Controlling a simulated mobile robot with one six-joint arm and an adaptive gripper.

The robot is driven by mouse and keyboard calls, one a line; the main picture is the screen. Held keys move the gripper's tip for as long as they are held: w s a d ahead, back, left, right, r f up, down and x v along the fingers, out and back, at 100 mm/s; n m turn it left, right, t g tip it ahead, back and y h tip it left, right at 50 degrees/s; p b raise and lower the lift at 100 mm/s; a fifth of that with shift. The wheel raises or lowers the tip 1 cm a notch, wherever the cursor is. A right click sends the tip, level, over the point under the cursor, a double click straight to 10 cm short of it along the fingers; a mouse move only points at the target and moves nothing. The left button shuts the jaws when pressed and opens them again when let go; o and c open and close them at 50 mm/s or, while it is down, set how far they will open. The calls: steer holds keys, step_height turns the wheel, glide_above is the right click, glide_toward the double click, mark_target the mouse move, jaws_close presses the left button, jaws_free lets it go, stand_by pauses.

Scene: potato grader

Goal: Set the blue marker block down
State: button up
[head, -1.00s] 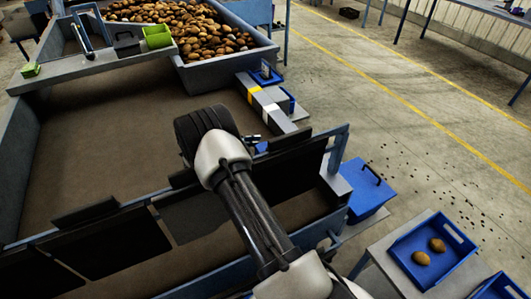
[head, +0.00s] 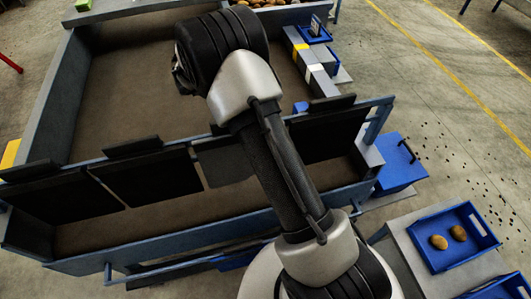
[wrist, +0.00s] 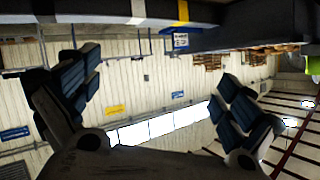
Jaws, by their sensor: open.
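My gripper (wrist: 158,85) is open in the wrist view, its two dark padded fingers wide apart with nothing between them. In the head view my arm hides the fingers. A small blue piece (head: 300,107) shows at the near end of the grey ledge (head: 326,85), just right of my arm. The ledge carries a yellow and a white band, which also show along the top of the wrist view.
The wide brown bed (head: 125,95) is bare. Dark flaps (head: 150,178) hang along its near rail. A blue lidded box (head: 400,165) stands right of it, and a blue tray (head: 478,257) with two potatoes is at lower right. A blue labelled holder (head: 315,32) stands by the ledge.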

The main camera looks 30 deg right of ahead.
steer(key=w+a+r+n+t+y, duration=0.25)
steer(key=a+r+t, duration=0.2)
steer(key=r, duration=0.35)
steer(key=w+a+r+n+t+y, duration=0.1)
steer(key=a+r+n+t+y, duration=0.3)
steer(key=r, duration=0.4)
steer(key=s+a+r+n+y, duration=0.6)
steer(key=s+a, duration=0.5)
steer(key=a, duration=0.1)
steer(key=s+a+f+n+g+y, duration=0.1)
steer(key=s+a+f+n+g, duration=0.1)
steer(key=s, duration=0.7)
steer(key=s+a+f+n+g+y, duration=0.1)
steer(key=s+f+n+g, duration=0.15)
steer(key=s, duration=0.75)
steer(key=s+d+f+g+h, duration=0.1)
steer(key=s+d+f+g, duration=0.1)
steer(key=s, duration=0.5)
steer(key=s+d+f+g+h, duration=0.1)
steer(key=s+d+f+g, duration=0.1)
steer(key=s, duration=0.6)
steer(key=shift+d+f+n, duration=0.15)
steer(key=shift+f+n, duration=0.25)
steer(key=shift+f, duration=0.25)
steer(key=shift+c, duration=0.4)
